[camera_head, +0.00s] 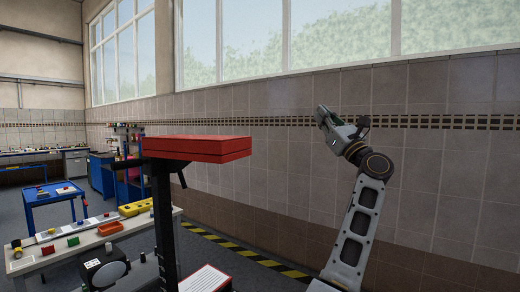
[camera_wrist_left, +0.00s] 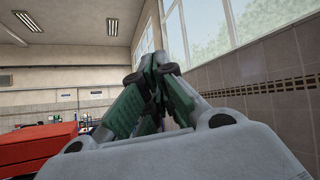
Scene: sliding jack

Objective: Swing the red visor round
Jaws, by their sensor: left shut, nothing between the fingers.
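The red visor (camera_head: 198,147) is a flat red slab at the top of a dark upright post (camera_head: 164,215), left of centre in the head view. It also shows at the left edge of the left wrist view (camera_wrist_left: 35,145). My left gripper (camera_head: 322,114) is up in the air to the right of the visor, with a clear gap between them. Its fingers (camera_wrist_left: 152,80) come together in the left wrist view, shut and empty. My right gripper is not in view.
A tiled wall (camera_head: 290,170) with windows runs behind the visor and my left arm. A workbench (camera_head: 60,253) with small coloured parts and an orange tray (camera_head: 110,228) stands at the lower left. Yellow-black tape (camera_head: 235,249) marks the floor by the wall.

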